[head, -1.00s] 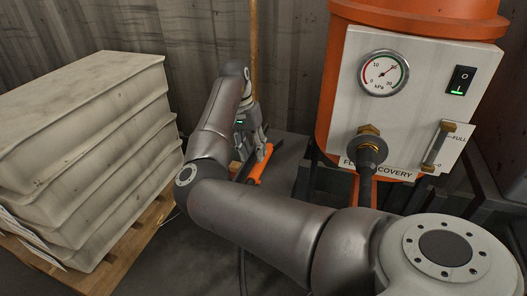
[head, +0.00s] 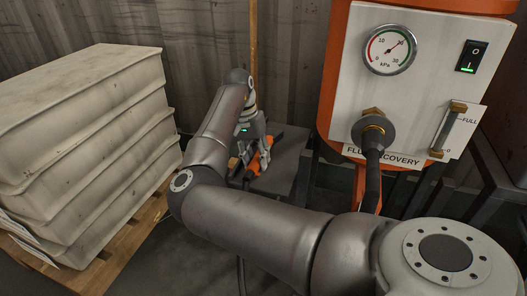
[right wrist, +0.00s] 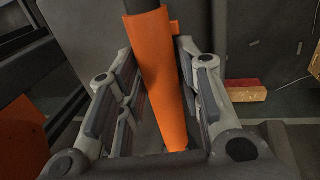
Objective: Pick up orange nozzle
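The orange nozzle (right wrist: 160,85) runs lengthwise between the fingers of my right gripper (right wrist: 157,60) in the right wrist view, with a dark hose or tube at its top end. Narrow gaps show between the nozzle and the finger pads, so the gripper looks open around it. In the head view the right gripper (head: 262,150) is down at the nozzle (head: 258,164), partly covering it. Firm contact cannot be seen. My left gripper is not in view.
The orange recovery tank's white panel (head: 408,90) with gauge and hose stands at the right. Stacked pale slabs (head: 75,150) sit on a wooden pallet (head: 120,232) at the left. A corrugated wall is behind. A yellow-and-red block (right wrist: 245,91) lies beyond the gripper.

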